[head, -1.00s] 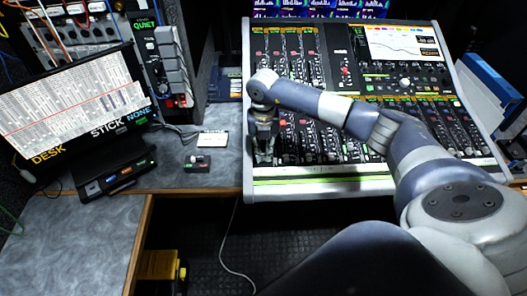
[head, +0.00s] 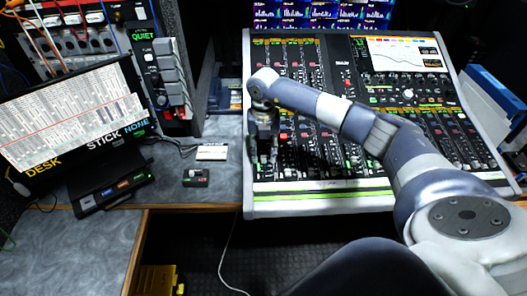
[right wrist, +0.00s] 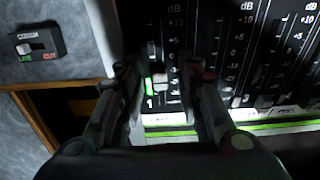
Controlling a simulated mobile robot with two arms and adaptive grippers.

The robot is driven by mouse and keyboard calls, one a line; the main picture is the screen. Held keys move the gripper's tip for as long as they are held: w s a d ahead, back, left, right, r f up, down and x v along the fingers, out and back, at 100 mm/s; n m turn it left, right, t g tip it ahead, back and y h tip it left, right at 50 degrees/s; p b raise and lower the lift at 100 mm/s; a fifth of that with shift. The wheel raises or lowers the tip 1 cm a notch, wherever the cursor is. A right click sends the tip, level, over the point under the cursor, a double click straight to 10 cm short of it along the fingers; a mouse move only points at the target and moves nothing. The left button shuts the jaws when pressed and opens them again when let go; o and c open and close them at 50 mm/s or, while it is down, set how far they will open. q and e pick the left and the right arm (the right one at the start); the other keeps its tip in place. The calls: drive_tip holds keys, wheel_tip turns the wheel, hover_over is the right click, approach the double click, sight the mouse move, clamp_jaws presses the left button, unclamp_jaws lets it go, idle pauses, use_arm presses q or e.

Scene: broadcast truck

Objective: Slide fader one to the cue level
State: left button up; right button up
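The mixing console (head: 300,205) stands right of centre in the head view. In the right wrist view, fader one (right wrist: 160,82) is a small pale cap low in its slot, above a label reading 1. A bright green mark (right wrist: 148,84) lies just left of the cap. My right gripper (right wrist: 163,72) is open, with one finger on each side of this fader; contact cannot be told. In the head view my right gripper (head: 263,160) points down over the console's front left corner and hides the fader there. My left gripper is not in view.
Other fader strips (right wrist: 245,75) lie close to the right of the fingers. A small switch box (head: 195,178) and a white card (head: 212,153) lie on the grey desk left of the console. A tilted screen (head: 75,115) stands further left.

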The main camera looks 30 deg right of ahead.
sight(264, 155)
wheel_tip(264, 155, up, 12)
drive_tip(key=shift+f, duration=0.15)
idle(0.6)
